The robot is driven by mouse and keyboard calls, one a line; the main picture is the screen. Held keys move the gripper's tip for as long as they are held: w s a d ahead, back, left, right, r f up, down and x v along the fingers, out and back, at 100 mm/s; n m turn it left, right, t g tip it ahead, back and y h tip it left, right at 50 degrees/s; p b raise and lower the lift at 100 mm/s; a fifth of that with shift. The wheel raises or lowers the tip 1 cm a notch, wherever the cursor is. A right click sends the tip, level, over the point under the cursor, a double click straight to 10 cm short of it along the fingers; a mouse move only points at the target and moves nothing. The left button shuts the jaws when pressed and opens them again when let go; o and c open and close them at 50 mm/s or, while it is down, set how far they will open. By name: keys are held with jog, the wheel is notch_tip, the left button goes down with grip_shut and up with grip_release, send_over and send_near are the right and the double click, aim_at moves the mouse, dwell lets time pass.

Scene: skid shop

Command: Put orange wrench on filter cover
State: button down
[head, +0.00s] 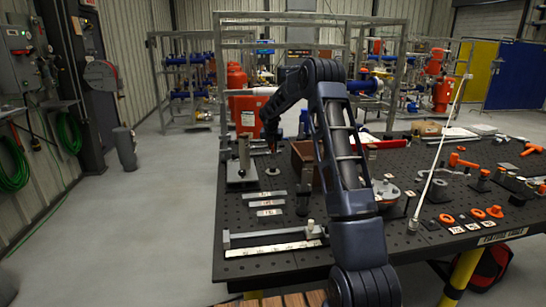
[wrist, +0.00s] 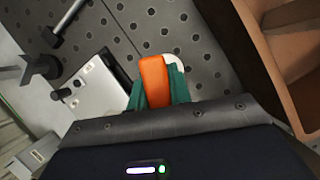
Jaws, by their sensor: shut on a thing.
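The orange wrench (wrist: 154,80) is between the teal fingers of my gripper (wrist: 158,88) in the wrist view, and the gripper is shut on it. Only a short orange piece shows; the rest is hidden. In the head view my arm reaches over the black perforated table (head: 330,258), and my gripper (head: 272,143) is small near the table's far left part. A pale rounded thing (wrist: 174,62) shows just behind the wrench. I cannot tell which thing is the filter cover; a round grey and red part (head: 384,191) lies right of my arm.
A brown open box (head: 301,165) stands close to the right of my gripper; it also shows in the wrist view (wrist: 289,53). A post on a plate (head: 244,162) stands to the left. Labelled bars (head: 266,203) lie in front. Orange parts (head: 463,160) lie at right.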

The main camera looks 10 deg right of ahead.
aim_at(273, 153)
jog(key=shift+f, duration=2.7)
jog(key=shift+f, duration=0.1)
jog(key=c, duration=1.3)
grip_release()
